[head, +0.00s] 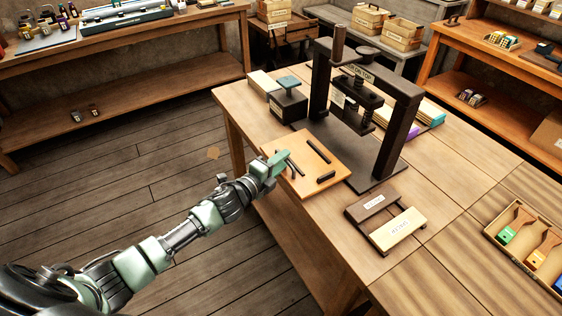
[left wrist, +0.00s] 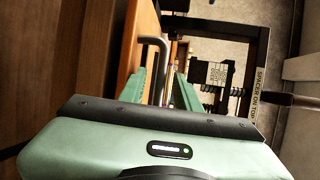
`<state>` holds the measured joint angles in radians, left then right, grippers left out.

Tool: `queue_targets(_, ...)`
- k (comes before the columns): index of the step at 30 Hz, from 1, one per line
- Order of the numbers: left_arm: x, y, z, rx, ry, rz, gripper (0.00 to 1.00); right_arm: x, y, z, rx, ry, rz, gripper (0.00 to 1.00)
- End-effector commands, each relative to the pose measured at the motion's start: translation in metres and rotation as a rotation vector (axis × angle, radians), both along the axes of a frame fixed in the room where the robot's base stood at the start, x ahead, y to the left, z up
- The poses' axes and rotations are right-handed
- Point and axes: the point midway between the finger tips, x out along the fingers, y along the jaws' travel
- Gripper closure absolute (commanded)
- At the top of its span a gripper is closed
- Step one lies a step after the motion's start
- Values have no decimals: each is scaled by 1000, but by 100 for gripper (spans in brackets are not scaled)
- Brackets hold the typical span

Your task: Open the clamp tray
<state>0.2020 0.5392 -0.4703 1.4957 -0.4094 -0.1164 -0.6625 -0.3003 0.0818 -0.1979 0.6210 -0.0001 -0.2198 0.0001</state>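The clamp tray (head: 318,160) is a light orange-wood board with black bars on top, at the near left edge of the bench, in front of the press. A dark bent metal handle (head: 292,168) is at its left side; it also shows in the left wrist view as a grey bent rod (left wrist: 153,42). My left gripper (head: 281,160) is at this side of the tray. In the left wrist view its two green fingers (left wrist: 160,88) are apart, with the rod between or just beyond them; contact cannot be told. My right gripper is not in view.
The dark press frame (head: 395,125) stands behind the tray on a dark base plate. A black block with a grey top (head: 288,100) is left of it. A dark and pale labelled block pair (head: 385,220) lies nearer right. A tool box (head: 528,245) is at far right.

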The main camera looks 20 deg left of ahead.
Motion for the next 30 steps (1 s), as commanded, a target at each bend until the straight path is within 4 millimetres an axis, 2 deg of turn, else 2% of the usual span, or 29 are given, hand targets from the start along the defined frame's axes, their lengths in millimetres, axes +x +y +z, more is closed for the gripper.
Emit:
queue_targets(5, -12, 3, 0, 1, 2, 0, 67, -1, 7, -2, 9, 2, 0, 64)
queue_targets(12, -51, 13, 6, 1, 2, -1, 67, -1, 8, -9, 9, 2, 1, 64)
queue_targets(16, -66, 18, 10, 0, 2, -1, 67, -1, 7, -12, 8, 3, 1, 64)
queue_targets(21, -74, 20, 13, 0, 1, 0, 67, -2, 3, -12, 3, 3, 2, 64)
queue_targets(30, -74, 20, 13, 0, 0, 0, 67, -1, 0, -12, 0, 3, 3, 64)
